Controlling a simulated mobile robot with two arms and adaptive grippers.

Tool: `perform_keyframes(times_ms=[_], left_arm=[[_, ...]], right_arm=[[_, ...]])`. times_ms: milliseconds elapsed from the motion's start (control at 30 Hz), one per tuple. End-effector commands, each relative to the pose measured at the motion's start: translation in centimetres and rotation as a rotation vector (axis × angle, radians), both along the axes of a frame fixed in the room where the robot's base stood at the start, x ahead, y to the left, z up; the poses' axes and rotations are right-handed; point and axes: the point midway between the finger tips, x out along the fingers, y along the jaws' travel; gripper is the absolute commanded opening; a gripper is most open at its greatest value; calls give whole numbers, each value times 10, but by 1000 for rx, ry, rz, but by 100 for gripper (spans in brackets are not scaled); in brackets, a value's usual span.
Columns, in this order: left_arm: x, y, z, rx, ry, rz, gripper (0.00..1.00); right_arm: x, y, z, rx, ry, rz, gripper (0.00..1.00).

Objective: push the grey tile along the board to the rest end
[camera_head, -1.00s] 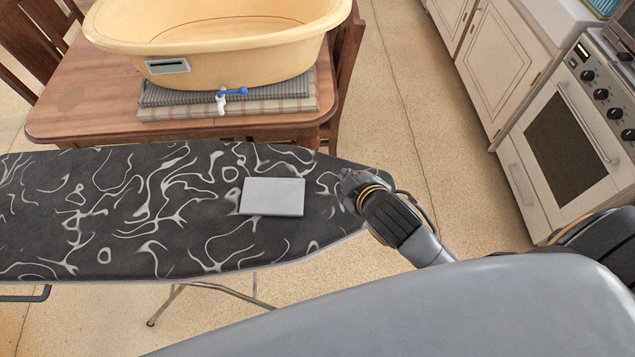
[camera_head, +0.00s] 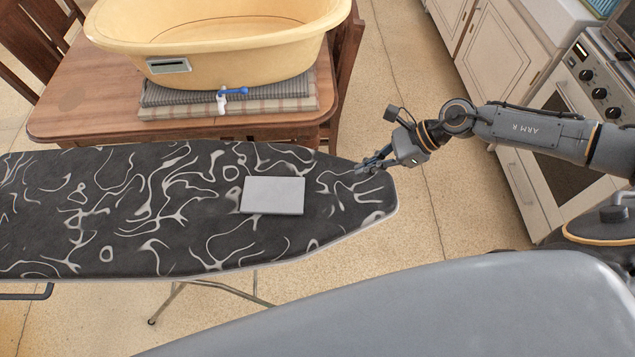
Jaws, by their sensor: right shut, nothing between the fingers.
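The grey tile (camera_head: 273,195) lies flat on the dark, white-patterned ironing board (camera_head: 150,215), toward the board's right, tapered end. My right gripper (camera_head: 363,168) is shut and empty, by the far edge of the board's right end. It is to the right of the tile and apart from it; I cannot tell whether its tips touch the board. The board's left end runs out of the picture. My left gripper does not show.
Behind the board stands a wooden table (camera_head: 75,110) with folded cloths (camera_head: 270,104) and a yellow tub (camera_head: 215,45) on it. White cabinets (camera_head: 500,45) and an oven (camera_head: 560,130) stand at the right. The board's top left of the tile is clear.

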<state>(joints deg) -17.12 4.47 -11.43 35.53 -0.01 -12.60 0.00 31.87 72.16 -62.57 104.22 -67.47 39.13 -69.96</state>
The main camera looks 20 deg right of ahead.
Motion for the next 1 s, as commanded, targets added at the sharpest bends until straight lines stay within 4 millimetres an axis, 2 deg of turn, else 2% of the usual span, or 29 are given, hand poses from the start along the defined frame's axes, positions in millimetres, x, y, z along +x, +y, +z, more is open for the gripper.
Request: perform_keyframes(times_ms=[167,533,600,767,1000], left_arm=[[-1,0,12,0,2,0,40],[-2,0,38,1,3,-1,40],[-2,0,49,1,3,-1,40],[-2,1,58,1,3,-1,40],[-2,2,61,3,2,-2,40]], right_arm=[[4,17,-12,2,2,8,0],[20,70,-67,3,1,5,0],[23,81,-62,3,0,6,0],[29,98,-65,2,0,5,0],[31,106,-68,1,1,3,0]])
